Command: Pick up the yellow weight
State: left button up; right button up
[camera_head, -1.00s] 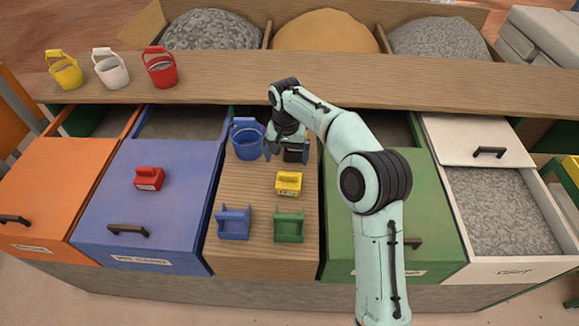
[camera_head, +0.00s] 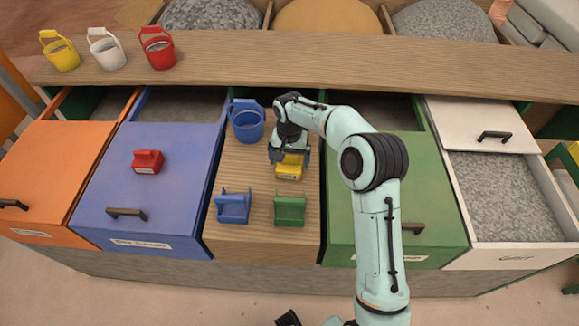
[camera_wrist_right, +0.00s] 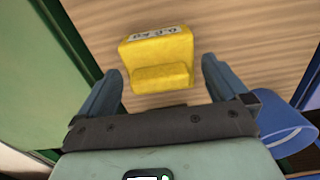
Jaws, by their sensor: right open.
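The yellow weight (camera_head: 289,170) sits on the wooden middle surface, with dark lettering on its front. In the right wrist view the yellow weight (camera_wrist_right: 158,62) lies just beyond the fingertips, roughly centred between them, with lettering on one edge. My right gripper (camera_head: 289,158) is directly over the weight's far side in the head view and hides part of it. In the right wrist view my right gripper (camera_wrist_right: 162,80) is open and its fingers show a gap around the weight's near end. My left gripper is not clearly visible; only a dark piece shows at the bottom edge.
A blue bucket (camera_head: 247,120) stands behind and left of the gripper. A blue holder (camera_head: 233,207) and a green holder (camera_head: 289,210) stand in front of the weight. A red weight (camera_head: 147,161) sits on the blue lid to the left. A wooden shelf (camera_head: 330,62) runs behind.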

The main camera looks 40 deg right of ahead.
notch_tip(320, 180, down, 2)
jog(key=shift+f, duration=0.15)
jog(key=c, duration=1.3)
